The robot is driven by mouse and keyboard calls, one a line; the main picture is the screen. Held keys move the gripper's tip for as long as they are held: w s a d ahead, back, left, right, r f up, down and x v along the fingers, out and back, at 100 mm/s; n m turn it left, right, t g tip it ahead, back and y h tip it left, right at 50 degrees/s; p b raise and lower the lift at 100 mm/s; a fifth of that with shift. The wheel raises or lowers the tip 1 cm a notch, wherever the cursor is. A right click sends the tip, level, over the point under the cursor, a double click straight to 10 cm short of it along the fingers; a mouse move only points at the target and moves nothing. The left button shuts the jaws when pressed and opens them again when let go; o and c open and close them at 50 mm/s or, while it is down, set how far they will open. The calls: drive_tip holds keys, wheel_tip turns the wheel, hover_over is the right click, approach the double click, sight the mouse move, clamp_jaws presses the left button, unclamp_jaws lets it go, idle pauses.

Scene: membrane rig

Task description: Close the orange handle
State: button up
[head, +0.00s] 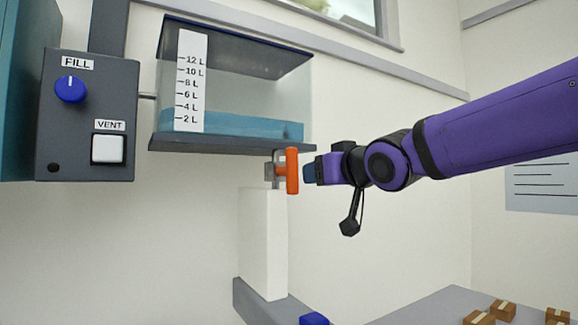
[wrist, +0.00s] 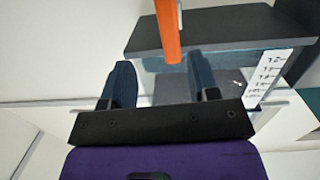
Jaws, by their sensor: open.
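The orange handle (head: 292,171) hangs upright on a grey valve fitting (head: 273,170) under the right part of the clear tank (head: 245,97). In the wrist view the orange handle (wrist: 167,30) reaches down from the top edge, and its lower end lies between the lines of my two fingers. My gripper (head: 308,173) is just right of the handle in the head view. It is open and empty, with its blue fingers spread in the wrist view (wrist: 161,65). I cannot tell whether a finger touches the handle.
A grey panel (head: 85,150) with a blue FILL knob (head: 71,88) and a white VENT button (head: 108,149) is at left. A white upright block (head: 262,240) stands below the valve. Blue water (head: 240,126) fills the tank's bottom. Small boxes (head: 503,309) lie at lower right.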

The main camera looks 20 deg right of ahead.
sight(294, 164)
drive_tip(key=shift+n+t+y, duration=0.3)
drive_tip(key=shift+t+y, duration=0.1)
drive_tip(key=w+a, duration=0.1)
drive_tip(key=w, duration=0.3)
drive_tip(key=w+a+r, duration=0.1)
drive_tip(key=w, duration=0.2)
drive_tip(key=w+a+r, duration=0.1)
drive_tip(key=w, duration=0.3)
drive_tip(key=shift+w, duration=0.35)
drive_tip(key=c, duration=0.9)
